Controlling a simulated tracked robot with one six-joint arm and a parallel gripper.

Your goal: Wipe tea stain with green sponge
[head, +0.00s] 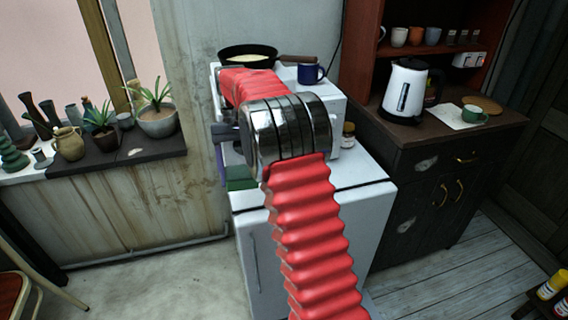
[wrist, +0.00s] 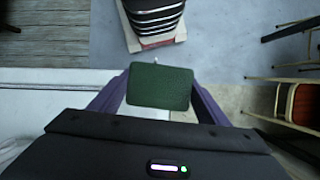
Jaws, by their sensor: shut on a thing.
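A green sponge (wrist: 158,88) is held between the two purple fingers of my gripper (wrist: 157,78) in the wrist view. The gripper is shut on it, and the sponge's flat face shows. In the head view the sponge (head: 240,178) shows as a dark green patch beside the white appliance's left side, partly hidden by my red arm. I cannot make out a tea stain in either view. A green cup (head: 474,114) stands on a white sheet (head: 448,116) on the dark cabinet at the right.
A white kettle (head: 404,92) stands on the dark cabinet (head: 440,140). A pan (head: 248,56) and a blue mug (head: 311,73) sit on the white appliance (head: 356,168). Plants and pottery line the windowsill (head: 120,155). A chair (wrist: 300,105) is at the right.

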